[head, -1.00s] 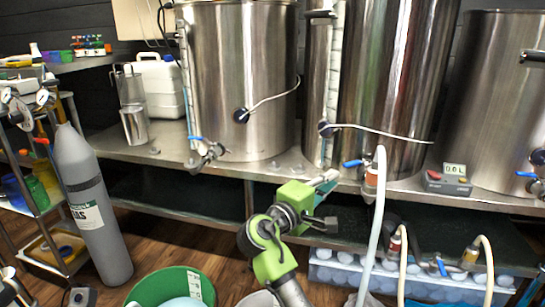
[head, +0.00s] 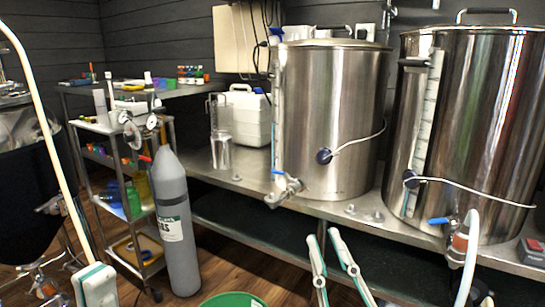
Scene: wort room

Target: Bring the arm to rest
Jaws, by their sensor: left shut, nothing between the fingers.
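A grey gas cylinder (head: 177,225) stands before a shelf cart (head: 106,131). A steel bench (head: 245,184) bears a kettle (head: 335,115) and a second kettle (head: 465,125).

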